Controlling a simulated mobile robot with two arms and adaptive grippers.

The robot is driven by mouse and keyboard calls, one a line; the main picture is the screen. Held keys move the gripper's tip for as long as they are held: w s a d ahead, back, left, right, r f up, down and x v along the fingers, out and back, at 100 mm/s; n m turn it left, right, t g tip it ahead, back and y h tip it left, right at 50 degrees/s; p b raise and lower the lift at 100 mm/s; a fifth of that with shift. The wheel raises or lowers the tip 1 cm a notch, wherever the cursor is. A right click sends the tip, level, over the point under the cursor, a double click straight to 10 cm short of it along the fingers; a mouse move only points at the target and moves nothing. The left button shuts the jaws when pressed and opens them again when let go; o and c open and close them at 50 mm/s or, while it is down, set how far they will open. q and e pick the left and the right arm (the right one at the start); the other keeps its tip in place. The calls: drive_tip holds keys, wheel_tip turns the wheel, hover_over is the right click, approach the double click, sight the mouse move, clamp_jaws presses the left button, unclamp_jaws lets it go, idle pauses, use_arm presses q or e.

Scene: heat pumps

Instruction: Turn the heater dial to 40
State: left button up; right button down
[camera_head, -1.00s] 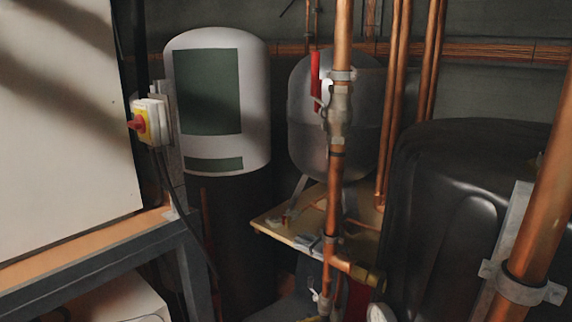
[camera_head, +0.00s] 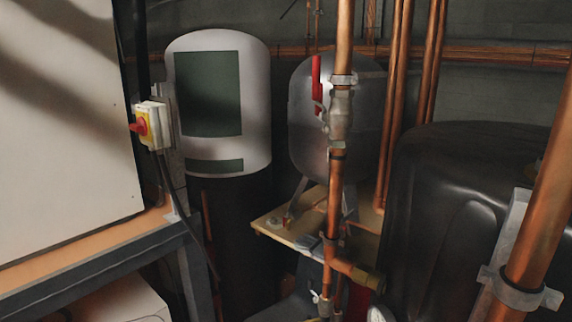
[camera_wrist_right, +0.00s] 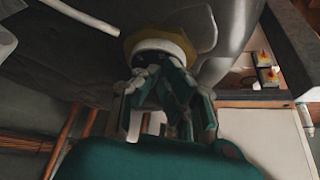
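No marked heater dial can be made out clearly. In the right wrist view, a round white part with a yellow collar (camera_wrist_right: 155,42) sits on a dark grey body. My right gripper (camera_wrist_right: 155,76) reaches toward it, its fingertips overlapping the white part. The fingers are apart at their bases. Their tips are dark and crowded, so I cannot tell whether they touch or hold it. No numbers are readable. Neither gripper shows in the head view, and my left gripper is in no view.
A red-and-yellow rotary switch (camera_head: 140,126) is on a box beside the white panel (camera_head: 60,120). Copper pipes (camera_head: 340,190) stand before a grey tank (camera_head: 308,125). A black tank (camera_head: 450,200) fills the right. A white-and-dark cylinder (camera_head: 255,100) stands behind.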

drive_tip(key=shift+w+d+f, duration=0.1)
drive_tip(key=shift+w+d, duration=0.05)
drive_tip(key=shift+d, duration=0.25)
drive_tip(key=shift+s+d+f, duration=0.1)
drive_tip(key=shift+s+d, duration=0.05)
drive_tip(key=shift+s, duration=0.05)
idle(0.4)
drive_tip(key=shift+d+r, duration=0.15)
drive_tip(key=shift+r, duration=2.95)
drive_tip(key=shift+w, duration=0.1)
